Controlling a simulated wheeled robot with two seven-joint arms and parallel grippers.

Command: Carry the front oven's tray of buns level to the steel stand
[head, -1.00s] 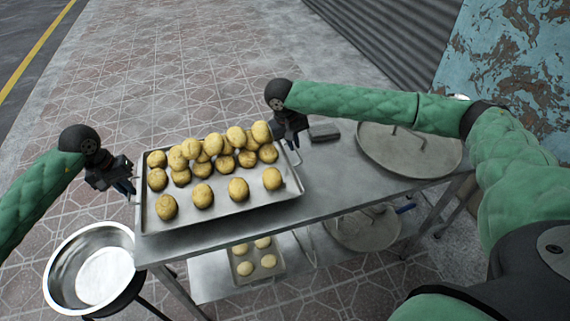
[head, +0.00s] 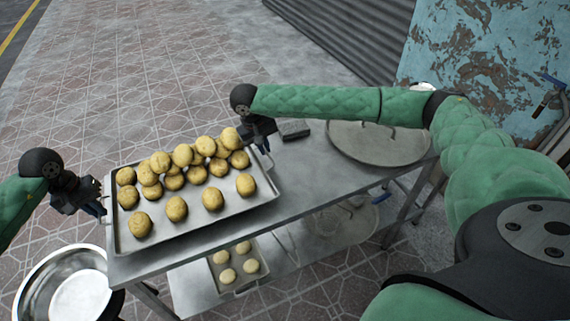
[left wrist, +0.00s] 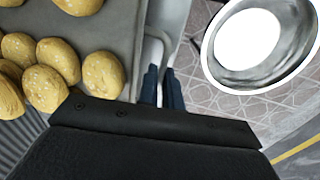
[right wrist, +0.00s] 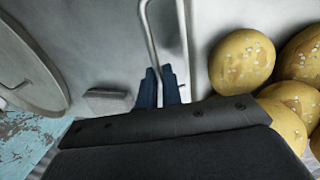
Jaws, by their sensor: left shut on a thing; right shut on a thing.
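A metal tray (head: 262,200) of several golden buns (head: 177,208) is at the left end of the steel stand (head: 305,200) in the head view. It looks about level and over the top; I cannot tell whether it rests on it. Buns at the tray's far side are piled on each other. My left gripper (head: 101,208) is shut on the tray's left handle, which shows in the left wrist view (left wrist: 153,52). My right gripper (head: 268,146) is shut on the right handle, which shows in the right wrist view (right wrist: 150,35).
A round metal lid (head: 375,145) and a small grey block (head: 295,130) lie on the stand's top to the right. A steel bowl (head: 35,275) stands at the lower left.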

